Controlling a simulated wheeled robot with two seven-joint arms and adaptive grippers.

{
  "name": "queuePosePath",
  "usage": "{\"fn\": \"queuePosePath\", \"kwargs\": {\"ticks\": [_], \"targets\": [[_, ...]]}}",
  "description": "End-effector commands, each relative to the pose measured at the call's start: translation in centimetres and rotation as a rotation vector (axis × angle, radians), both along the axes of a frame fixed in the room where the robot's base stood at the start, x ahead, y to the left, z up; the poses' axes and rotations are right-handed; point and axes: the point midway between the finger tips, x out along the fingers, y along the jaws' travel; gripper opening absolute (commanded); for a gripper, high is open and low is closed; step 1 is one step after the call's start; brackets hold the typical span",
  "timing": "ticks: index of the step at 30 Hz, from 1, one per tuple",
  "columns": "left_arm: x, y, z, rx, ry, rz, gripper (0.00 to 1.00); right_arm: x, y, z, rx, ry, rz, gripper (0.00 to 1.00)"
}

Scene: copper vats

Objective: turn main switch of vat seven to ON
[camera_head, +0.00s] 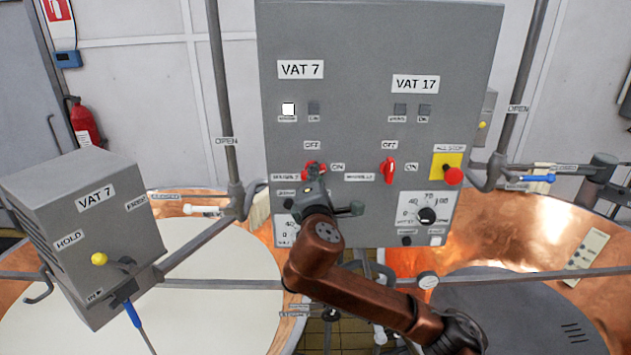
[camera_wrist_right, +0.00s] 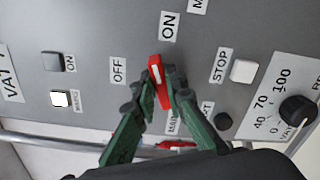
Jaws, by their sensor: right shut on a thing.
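The grey control panel (camera_head: 375,60) has a VAT 7 label (camera_head: 300,69) at left and a VAT 17 label (camera_head: 416,84) at right. The red main switch of vat seven (camera_head: 315,167) is partly hidden by my right gripper (camera_head: 312,180). In the right wrist view, my right gripper (camera_wrist_right: 160,92) is shut on this red switch (camera_wrist_right: 158,68), whose long side lies roughly along the line towards the ON label (camera_wrist_right: 170,26). The OFF label (camera_wrist_right: 118,69) is off to its side. The left lamp under VAT 7 (camera_head: 288,109) is white. My left gripper is not in view.
The vat seventeen red switch (camera_head: 388,170) stands upright, near a red stop button (camera_head: 453,176) on yellow. A grey VAT 7 box (camera_head: 85,215) with a yellow-knobbed lever stands at left. Pipes and railings cross before the copper vats, below the panel.

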Motion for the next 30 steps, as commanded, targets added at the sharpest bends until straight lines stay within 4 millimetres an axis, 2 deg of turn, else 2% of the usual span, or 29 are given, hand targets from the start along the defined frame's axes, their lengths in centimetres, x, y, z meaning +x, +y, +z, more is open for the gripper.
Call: {"fn": "queuePosePath", "kwargs": {"ticks": [6,15,30], "targets": [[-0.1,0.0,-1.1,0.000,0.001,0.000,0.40,0.0,0.0,-0.5,0.178,0.003,0.000,0.00],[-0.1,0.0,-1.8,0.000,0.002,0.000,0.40,0.0,-0.1,-0.6,0.339,0.003,-0.001,0.00],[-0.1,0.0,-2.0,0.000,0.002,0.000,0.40,0.0,-0.1,-0.5,0.403,0.003,-0.001,0.00]]}}
